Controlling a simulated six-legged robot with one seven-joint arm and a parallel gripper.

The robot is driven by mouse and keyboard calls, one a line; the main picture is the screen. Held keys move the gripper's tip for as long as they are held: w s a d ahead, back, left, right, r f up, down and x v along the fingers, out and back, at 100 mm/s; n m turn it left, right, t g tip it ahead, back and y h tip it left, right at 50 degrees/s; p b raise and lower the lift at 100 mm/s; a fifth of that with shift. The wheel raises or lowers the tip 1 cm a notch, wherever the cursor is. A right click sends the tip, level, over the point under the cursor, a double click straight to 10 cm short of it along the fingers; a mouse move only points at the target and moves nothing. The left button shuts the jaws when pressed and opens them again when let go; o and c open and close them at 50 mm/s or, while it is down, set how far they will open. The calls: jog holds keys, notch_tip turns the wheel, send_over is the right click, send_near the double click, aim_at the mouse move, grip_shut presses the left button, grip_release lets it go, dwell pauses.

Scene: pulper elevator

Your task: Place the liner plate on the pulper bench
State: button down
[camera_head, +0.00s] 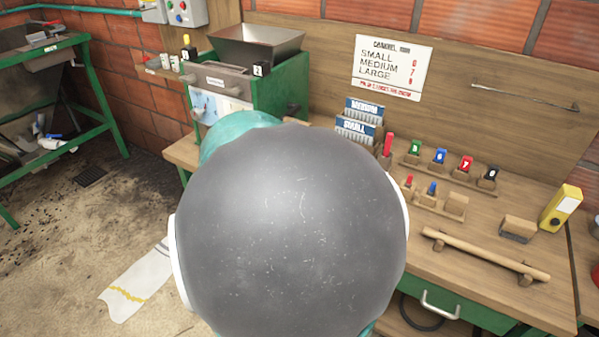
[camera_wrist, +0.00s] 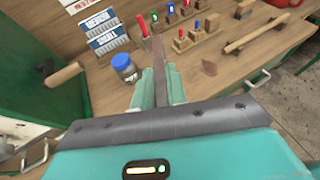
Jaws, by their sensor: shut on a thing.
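My gripper (camera_wrist: 159,70) shows in the wrist view with its teal fingers shut on a narrow dark brown piece, the liner plate (camera_wrist: 159,58), seen nearly edge-on. The plate points away from me, above the wooden bench top (camera_wrist: 225,78); I cannot tell whether it touches the wood. The pulper bench (camera_head: 455,278) also shows at the right of the head view. It carries a green pulper (camera_head: 285,88) with a grey hopper at its far left. In the head view my own arm hides the gripper and the plate.
A blue-lidded jar (camera_wrist: 123,68) stands just left of my fingers. Racks marked MEDIUM and SMALL (camera_head: 358,125), tagged holders (camera_head: 440,160), a wooden rail (camera_head: 480,256) and a yellow device (camera_head: 561,208) occupy the bench. A white sheet (camera_head: 138,285) lies on the floor.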

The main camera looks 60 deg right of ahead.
jog(key=d+f, duration=1.2)
jog(key=d, duration=0.1)
jog(key=shift+f, duration=0.3)
jog(key=c, duration=1.4)
grip_release()
jog(key=shift+f, duration=0.1)
